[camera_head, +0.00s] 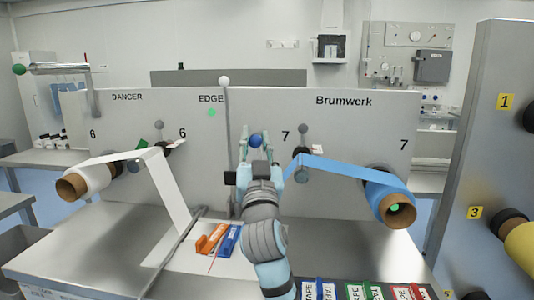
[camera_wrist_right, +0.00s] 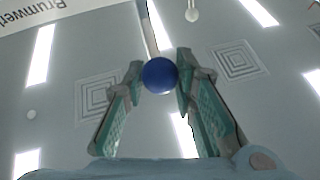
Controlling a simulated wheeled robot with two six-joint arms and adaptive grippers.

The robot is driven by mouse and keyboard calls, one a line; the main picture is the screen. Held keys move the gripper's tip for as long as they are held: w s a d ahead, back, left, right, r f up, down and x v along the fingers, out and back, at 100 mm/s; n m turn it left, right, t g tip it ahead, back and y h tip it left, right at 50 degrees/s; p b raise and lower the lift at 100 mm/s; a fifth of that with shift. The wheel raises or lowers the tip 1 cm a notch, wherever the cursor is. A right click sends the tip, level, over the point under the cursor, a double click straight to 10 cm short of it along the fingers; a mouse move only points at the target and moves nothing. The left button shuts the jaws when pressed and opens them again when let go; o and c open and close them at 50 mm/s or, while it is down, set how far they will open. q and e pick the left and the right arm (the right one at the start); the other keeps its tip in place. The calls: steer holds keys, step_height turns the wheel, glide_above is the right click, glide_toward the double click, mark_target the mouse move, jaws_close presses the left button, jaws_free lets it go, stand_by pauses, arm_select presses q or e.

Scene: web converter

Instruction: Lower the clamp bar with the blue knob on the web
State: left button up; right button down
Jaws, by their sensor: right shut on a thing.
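The blue knob (camera_head: 256,140) sits between the fingertips of my right gripper (camera_head: 254,150), in front of the grey panel. In the right wrist view the blue knob (camera_wrist_right: 160,75) lies between the two fingers of the right gripper (camera_wrist_right: 160,80), which is shut on it. A pale bar (camera_wrist_right: 151,30) runs up behind the knob there; in the head view my gripper and arm hide most of this bar. The blue web (camera_head: 345,168) runs from a roll at right toward the middle. The white web (camera_head: 172,185) comes down from the left roll. My left gripper is not in view.
An upright bar with a white knob (camera_head: 224,81) stands just left of my right gripper. A grey diagonal bar (camera_head: 178,248) crosses the table at left. An orange tool (camera_head: 211,239) and a blue tool (camera_head: 230,240) lie near my arm. Tape boxes (camera_head: 360,291) line the front.

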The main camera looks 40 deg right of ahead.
arm_select(q)
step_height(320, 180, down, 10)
steer(key=b, duration=0.7)
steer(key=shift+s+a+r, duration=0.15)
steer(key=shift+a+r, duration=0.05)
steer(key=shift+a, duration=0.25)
arm_select(e)
steer(key=s+a+f+n+t, duration=0.1)
steer(key=s+a+f+t, duration=0.1)
steer(key=s+a+f, duration=0.3)
steer(key=shift+s+f+t, duration=0.15)
steer(key=shift+f+t, duration=0.25)
steer(key=shift+f, duration=0.45)
